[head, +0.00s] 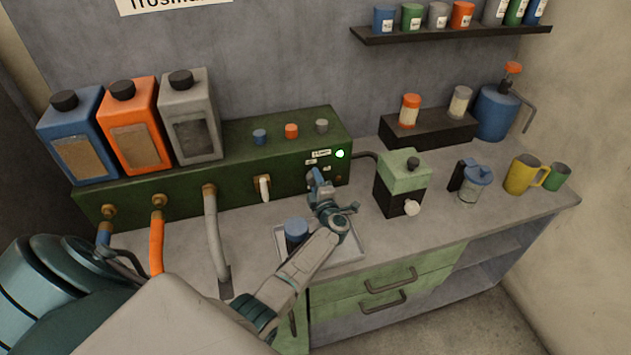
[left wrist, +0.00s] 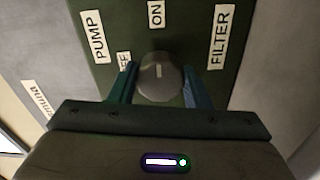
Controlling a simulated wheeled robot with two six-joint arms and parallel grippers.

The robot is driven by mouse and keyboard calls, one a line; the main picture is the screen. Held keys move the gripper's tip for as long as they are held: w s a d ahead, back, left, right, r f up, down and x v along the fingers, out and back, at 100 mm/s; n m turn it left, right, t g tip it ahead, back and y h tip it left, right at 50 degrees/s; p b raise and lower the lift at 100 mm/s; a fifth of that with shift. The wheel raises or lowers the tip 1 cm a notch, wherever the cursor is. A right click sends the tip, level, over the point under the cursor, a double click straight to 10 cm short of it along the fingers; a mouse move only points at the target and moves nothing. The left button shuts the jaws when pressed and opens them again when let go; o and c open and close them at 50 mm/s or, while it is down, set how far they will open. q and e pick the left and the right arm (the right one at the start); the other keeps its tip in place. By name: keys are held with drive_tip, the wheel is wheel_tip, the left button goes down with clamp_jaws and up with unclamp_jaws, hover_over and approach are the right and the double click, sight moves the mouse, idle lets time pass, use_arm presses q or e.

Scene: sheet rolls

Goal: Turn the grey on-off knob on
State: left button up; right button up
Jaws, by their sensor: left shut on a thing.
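The knob's pale mark points up in the left wrist view, toward the ON label (left wrist: 156,14). A partly hidden label, likely OFF (left wrist: 124,60), lies to its upper left. In the head view my left gripper (head: 318,180) reaches the front right of the green machine (head: 240,150) and hides the knob. A green lamp (head: 340,154) glows beside it. My right gripper is not in view.
PUMP (left wrist: 93,37) and FILTER (left wrist: 219,36) labels flank the knob. A tray (head: 348,249) with a blue cup (head: 296,232) lies below my arm. A green box (head: 403,177), a blue-lidded jug (head: 470,185) and a yellow mug (head: 520,177) stand to the right.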

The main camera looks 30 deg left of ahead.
use_arm(q)
drive_tip(key=shift+f, duration=0.1)
drive_tip(key=o, duration=0.9)
drive_tip(key=shift+o, duration=0.4)
drive_tip(key=b+v, duration=0.2)
drive_tip(key=v, duration=0.7)
drive_tip(key=shift+s+d, duration=0.2)
drive_tip(key=shift+s, duration=0.05)
drive_tip(key=shift+s+d+b, duration=0.35)
drive_tip(key=shift+s+d, duration=0.05)
drive_tip(key=shift+d, duration=0.1)
